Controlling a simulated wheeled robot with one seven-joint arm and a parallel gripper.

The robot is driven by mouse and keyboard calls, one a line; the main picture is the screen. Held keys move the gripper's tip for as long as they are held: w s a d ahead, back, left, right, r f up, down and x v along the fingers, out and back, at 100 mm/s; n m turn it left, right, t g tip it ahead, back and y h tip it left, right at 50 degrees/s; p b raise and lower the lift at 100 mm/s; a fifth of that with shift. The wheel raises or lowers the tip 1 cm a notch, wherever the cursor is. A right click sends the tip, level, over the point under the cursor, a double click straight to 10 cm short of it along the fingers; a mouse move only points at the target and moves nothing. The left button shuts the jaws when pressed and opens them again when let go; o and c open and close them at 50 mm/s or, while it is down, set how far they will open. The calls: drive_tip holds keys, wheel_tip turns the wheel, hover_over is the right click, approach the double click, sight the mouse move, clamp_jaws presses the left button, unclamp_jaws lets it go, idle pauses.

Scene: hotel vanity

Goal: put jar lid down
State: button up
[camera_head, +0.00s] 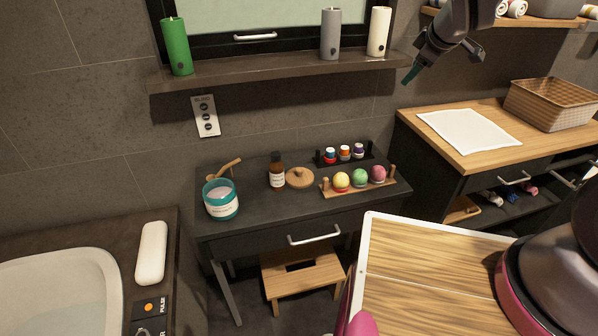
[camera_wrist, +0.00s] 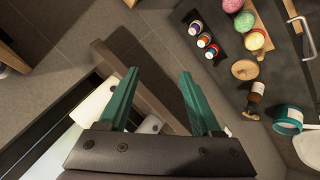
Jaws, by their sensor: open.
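The round wooden jar lid (camera_head: 300,178) with a small knob lies flat on the dark vanity table (camera_head: 262,215), just right of a brown bottle (camera_head: 276,170). It also shows in the wrist view (camera_wrist: 245,69). The teal jar (camera_head: 221,199) stands uncovered at the table's left end, with pale contents and a wooden scoop (camera_head: 228,168) beside it. My gripper (camera_head: 410,75) is high at the upper right, near the right end of the candle shelf, well away from the lid. In the wrist view its green fingers (camera_wrist: 158,76) are spread, with nothing held between them.
A wooden rack (camera_head: 353,187) of coloured balls and a black tray (camera_head: 368,159) of small bottles stand right of the lid. Green, grey and white candles line the wall shelf (camera_head: 280,69). A wooden counter (camera_head: 460,154) holds a basket (camera_head: 549,104). A stool (camera_head: 301,280) stands below.

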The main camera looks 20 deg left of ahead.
drive_tip(key=a+f+n, duration=0.6)
drive_tip(key=a+f, duration=0.1)
drive_tip(key=f, duration=0.1)
drive_tip(key=n+t+y, duration=0.1)
drive_tip(key=n+y, duration=0.4)
drive_tip(key=n, duration=1.9)
approach(301, 171)
drive_tip(key=shift+w+d+f, duration=0.15)
drive_tip(key=shift+w+d, duration=0.2)
drive_tip(key=shift+w, duration=0.2)
drive_tip(key=shift+y, duration=0.3)
drive_tip(key=x, duration=0.4)
drive_tip(key=shift+a+f, duration=0.3)
drive_tip(key=shift+a+x, duration=0.2)
drive_tip(key=shift+x, duration=2.9)
drive_tip(key=shift+s+r, duration=0.1)
drive_tip(key=shift+s, duration=0.05)
clamp_jaws()
